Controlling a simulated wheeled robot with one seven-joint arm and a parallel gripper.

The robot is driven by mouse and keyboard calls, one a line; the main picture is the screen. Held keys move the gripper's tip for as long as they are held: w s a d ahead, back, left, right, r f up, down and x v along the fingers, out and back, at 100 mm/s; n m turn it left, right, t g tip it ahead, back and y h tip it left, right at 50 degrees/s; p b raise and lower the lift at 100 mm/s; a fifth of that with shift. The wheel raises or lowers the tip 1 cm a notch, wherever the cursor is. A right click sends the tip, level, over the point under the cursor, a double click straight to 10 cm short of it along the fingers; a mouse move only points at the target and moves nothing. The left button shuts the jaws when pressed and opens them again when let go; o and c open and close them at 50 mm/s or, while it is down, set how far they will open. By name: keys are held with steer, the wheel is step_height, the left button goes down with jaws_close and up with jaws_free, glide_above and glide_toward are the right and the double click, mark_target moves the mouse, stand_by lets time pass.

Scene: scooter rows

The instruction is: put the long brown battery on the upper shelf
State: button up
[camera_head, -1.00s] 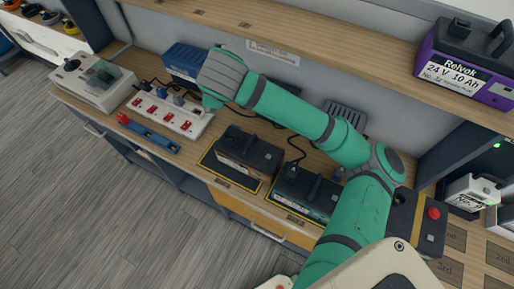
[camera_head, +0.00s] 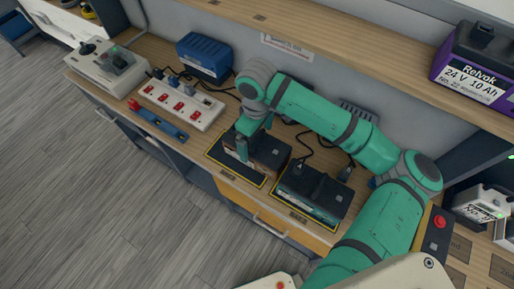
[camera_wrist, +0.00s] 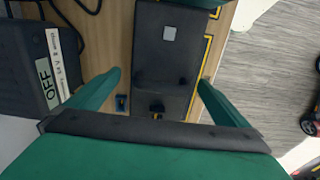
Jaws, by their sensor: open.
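The long brown battery (camera_head: 270,157), dark on top with a brown side, lies on a yellow-edged pad on the lower wooden bench. My gripper (camera_head: 246,140) is at its left end, partly hiding it. In the wrist view the battery's dark top with a small grey square (camera_wrist: 165,55) shows between my two open green fingers (camera_wrist: 158,85). I see gaps beside it, and cannot tell whether either finger touches. The upper shelf (camera_head: 340,60) is a wooden board above and behind the bench.
A purple battery (camera_head: 475,70) stands at the shelf's right end; the shelf's middle is clear. A dark battery (camera_head: 312,190) with a cable lies right of the brown one. A blue box (camera_head: 203,57) and a power strip (camera_head: 180,103) stand left. A box reading OFF (camera_wrist: 45,75) shows in the wrist view.

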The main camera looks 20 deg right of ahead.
mark_target(257, 147)
steer(key=shift+s+f, duration=0.15)
steer(key=shift+f, duration=2.5)
steer(key=shift+c, duration=0.6)
steer(key=c, duration=2.1)
